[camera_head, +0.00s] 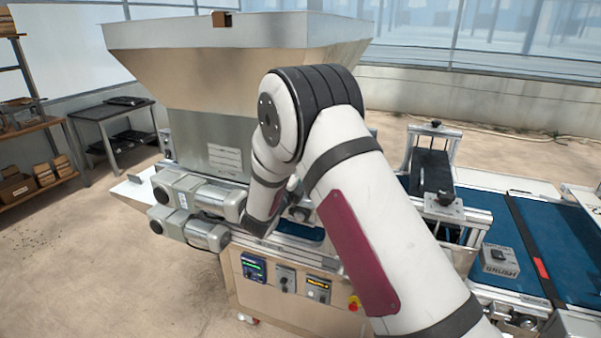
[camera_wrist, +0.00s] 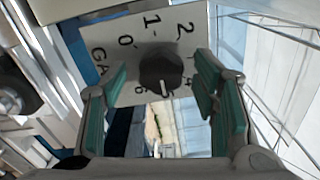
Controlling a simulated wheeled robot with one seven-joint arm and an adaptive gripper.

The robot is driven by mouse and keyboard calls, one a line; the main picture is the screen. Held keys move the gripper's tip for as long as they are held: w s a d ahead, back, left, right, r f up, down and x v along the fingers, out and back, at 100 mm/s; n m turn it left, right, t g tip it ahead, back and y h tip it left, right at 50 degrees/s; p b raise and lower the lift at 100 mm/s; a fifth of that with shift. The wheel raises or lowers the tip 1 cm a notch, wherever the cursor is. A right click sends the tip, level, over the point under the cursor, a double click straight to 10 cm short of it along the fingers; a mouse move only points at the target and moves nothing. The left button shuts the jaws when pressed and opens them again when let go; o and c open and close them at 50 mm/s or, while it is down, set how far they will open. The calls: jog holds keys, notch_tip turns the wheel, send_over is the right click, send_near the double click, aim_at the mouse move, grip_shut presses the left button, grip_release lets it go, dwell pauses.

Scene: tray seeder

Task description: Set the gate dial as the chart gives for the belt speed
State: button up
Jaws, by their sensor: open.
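The gate dial (camera_wrist: 160,70) is a dark round knob on a pale plate (camera_wrist: 110,30) in the wrist view. The plate shows 0, 1, 2 and part of the word beginning "GA". A white pointer mark on the knob faces the lower edge of the picture; the numeral there is partly covered and unclear. My gripper (camera_wrist: 161,78) is open, with a teal-padded finger on each side of the knob and a visible gap to each. In the head view my arm hides the gripper and dial. A white label (camera_head: 224,157) on the hopper has print too small to read.
The hopper (camera_head: 230,80) rises behind my arm. A blue belt (camera_head: 560,250) and a brush box (camera_head: 500,262) lie at right.

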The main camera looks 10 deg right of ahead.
jog(key=shift+s, duration=0.1)
jog(key=v, duration=1.2)
